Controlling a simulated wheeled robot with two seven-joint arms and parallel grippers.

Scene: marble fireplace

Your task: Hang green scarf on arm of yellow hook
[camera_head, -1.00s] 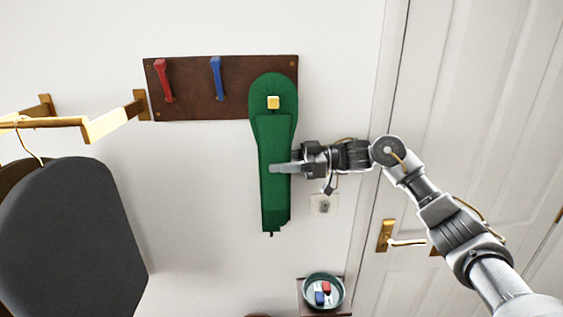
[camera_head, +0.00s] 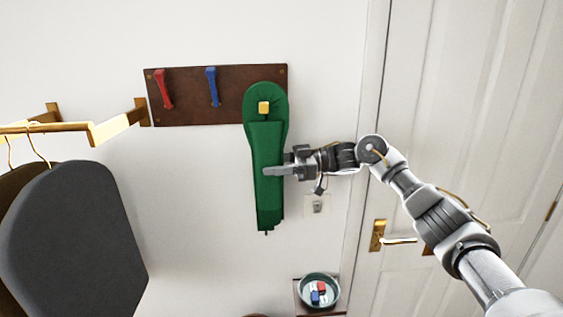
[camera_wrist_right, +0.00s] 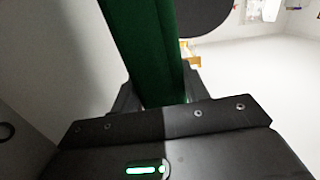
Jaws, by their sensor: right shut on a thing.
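The green scarf (camera_head: 266,150) hangs long and narrow down the wall, over the right end of the brown hook board. The square tip of the yellow hook (camera_head: 264,108) shows in front of the scarf's rounded top, with green around it; the rest of its arm is hidden. My right gripper (camera_head: 272,171) is shut on the scarf below the hook, about midway down its length. In the right wrist view the scarf (camera_wrist_right: 146,45) runs between the fingers. My left gripper is not in view.
The brown board (camera_head: 190,101) also bears a red hook (camera_head: 163,88) and a blue hook (camera_head: 212,87), both bare. A wooden rail (camera_head: 110,130) and dark hanging garment (camera_head: 75,240) are at left. A bowl (camera_head: 319,306) is below; a white door (camera_head: 480,120) is at right.

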